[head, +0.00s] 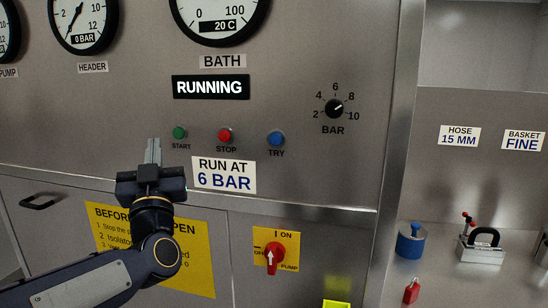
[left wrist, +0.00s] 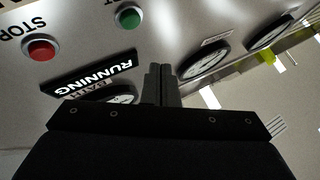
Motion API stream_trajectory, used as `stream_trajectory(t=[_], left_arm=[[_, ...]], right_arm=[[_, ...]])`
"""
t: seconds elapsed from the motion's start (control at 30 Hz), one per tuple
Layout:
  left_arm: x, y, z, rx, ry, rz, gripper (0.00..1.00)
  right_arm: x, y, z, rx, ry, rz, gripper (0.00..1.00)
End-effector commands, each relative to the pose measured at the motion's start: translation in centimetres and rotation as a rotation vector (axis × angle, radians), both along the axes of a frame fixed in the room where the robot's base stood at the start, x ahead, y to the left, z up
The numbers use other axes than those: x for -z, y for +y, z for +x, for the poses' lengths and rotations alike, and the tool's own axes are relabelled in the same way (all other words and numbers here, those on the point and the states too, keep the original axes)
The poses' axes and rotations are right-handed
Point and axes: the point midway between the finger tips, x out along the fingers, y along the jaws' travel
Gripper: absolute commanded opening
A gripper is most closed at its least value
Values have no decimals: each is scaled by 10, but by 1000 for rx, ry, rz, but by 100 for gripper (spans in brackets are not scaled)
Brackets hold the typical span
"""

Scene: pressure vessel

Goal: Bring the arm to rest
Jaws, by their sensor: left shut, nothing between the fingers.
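My left gripper (head: 153,150) is shut and empty in front of the steel panel, just left of and below the green START button (head: 180,133). I cannot tell whether its fingertips touch the panel. In the left wrist view its shut fingers (left wrist: 159,84) point up between the RUNNING sign (left wrist: 95,75) and a round gauge (left wrist: 195,62). The green button (left wrist: 128,17) and the red STOP button (left wrist: 40,47) show there too. In the head view my left arm comes in from the lower left. My right gripper is not in view.
A RUN AT 6 BAR label (head: 224,175) is right of the gripper. The BAR knob (head: 334,108) and red pump switch (head: 271,254) stick out of the panel. A drawer handle (head: 41,202) is at left.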

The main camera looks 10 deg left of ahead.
Motion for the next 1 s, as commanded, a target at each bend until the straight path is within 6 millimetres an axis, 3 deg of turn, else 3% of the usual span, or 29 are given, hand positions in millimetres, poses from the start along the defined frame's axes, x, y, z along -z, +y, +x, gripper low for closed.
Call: stream_trajectory(t=[0.17, 0.33, 0.5, 0.6, 0.7, 0.83, 1.0], left_arm=[[28, -15, -5, 183, 177, -38, 0], [107, -48, -36, 445, 539, -160, 0], [205, -79, -107, 607, 959, -349, 0], [255, -92, -157, 642, 1185, -468, 0], [292, -101, -202, 645, 1367, -568, 0], [320, -108, -242, 631, 1522, -657, 0], [331, -110, -261, 618, 1594, -696, 0]], right_arm=[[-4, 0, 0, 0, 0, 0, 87], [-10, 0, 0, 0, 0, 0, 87], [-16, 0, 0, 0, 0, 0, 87], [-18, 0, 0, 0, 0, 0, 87], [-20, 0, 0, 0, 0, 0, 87], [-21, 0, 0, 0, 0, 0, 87], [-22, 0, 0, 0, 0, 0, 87]])
